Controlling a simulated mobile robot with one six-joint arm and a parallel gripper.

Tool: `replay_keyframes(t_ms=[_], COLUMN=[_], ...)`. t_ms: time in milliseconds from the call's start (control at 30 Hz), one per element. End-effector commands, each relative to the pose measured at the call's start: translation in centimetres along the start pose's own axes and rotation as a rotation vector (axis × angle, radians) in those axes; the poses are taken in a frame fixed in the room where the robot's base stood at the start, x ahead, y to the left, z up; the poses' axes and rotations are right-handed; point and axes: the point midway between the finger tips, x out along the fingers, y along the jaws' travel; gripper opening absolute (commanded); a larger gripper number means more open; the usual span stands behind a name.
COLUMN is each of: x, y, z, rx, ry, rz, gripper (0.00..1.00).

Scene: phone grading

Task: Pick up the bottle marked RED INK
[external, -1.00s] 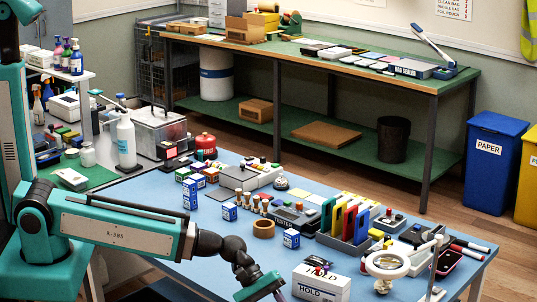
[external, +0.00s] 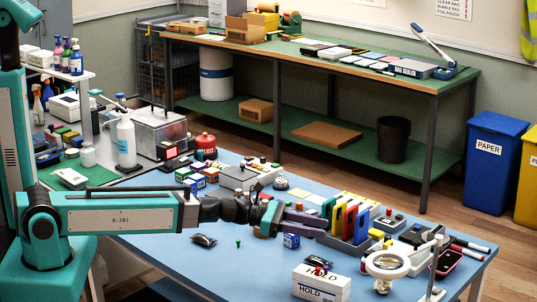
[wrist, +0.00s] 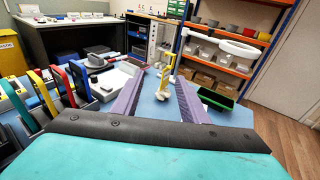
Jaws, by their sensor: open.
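I cannot pick out a bottle marked RED INK; no such label is readable in either view. Several small bottles that showed on the blue table (external: 190,265) earlier are now hidden behind my arm.
A rack of coloured folders (external: 350,222) stands just right of the gripper. A white HOLD box (external: 321,283) and a ring magnifier (external: 387,264) are at the front. A dark pouch (external: 204,240) lies on the clear left part of the table.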

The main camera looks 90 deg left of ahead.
Motion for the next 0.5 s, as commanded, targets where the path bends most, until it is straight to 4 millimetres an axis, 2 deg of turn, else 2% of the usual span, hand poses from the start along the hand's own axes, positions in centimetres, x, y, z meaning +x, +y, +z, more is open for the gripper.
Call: replay_keyframes(t_ms=[33, 267, 500], x=[0.2, 0.5, 0.7], y=[0.4, 2.1, 4.5], z=[-1.4, -4.6, -8.6], rx=[-0.001, -0.002, -0.004], ry=[-0.004, -0.037, -0.084], rz=[0.000, 0.003, 0.013], gripper=[0.40, 0.40, 0.40])
